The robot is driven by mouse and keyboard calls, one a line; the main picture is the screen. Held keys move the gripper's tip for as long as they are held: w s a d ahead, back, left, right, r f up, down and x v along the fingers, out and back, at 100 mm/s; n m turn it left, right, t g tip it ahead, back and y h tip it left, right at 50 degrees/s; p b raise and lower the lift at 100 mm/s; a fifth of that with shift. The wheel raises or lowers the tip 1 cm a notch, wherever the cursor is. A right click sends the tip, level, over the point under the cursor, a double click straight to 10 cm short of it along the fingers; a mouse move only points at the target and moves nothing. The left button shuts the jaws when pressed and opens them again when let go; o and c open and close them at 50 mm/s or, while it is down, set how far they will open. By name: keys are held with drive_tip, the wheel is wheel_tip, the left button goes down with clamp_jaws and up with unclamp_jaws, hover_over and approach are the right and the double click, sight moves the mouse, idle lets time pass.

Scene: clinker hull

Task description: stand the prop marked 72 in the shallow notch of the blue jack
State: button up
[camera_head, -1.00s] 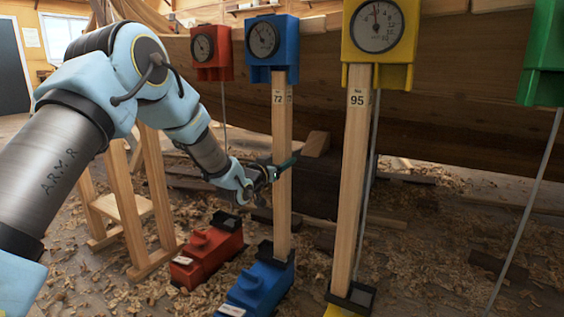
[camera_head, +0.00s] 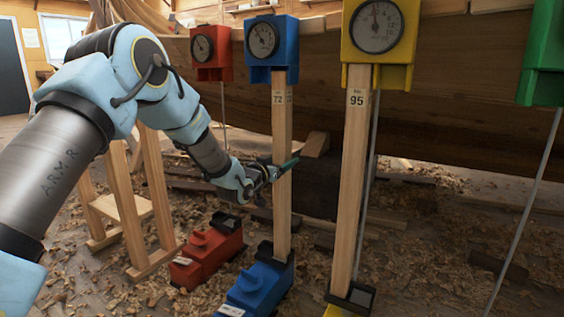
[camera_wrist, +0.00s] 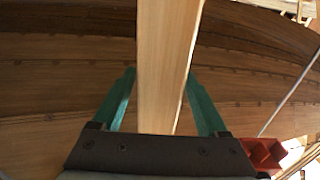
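The wooden prop marked 72 (camera_head: 282,180) stands upright, or nearly so, in the head view. Its foot is at the dark notch of the blue jack (camera_head: 255,287); I cannot tell whether it is fully seated. Its top meets the underside of the blue gauge box (camera_head: 271,48). My gripper (camera_head: 284,167) is around the prop at about mid-height. The exact contact is hard to see.
A prop marked 95 (camera_head: 353,190) stands to the right under a yellow gauge box (camera_head: 380,40). A red jack (camera_head: 208,252) with an empty notch sits left of the blue one. A wooden trestle (camera_head: 128,205) stands further left. Wood shavings cover the floor.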

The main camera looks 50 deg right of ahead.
drive_tip(key=shift+o, duration=0.9)
drive_tip(key=shift+f, duration=0.15)
drive_tip(key=p+v, duration=0.3)
drive_tip(key=v, duration=0.7)
drive_tip(key=shift+a, duration=0.4)
drive_tip(key=shift+s+a, duration=0.1)
drive_tip(key=shift+v, duration=2.4)
drive_tip(key=shift+a, duration=0.1)
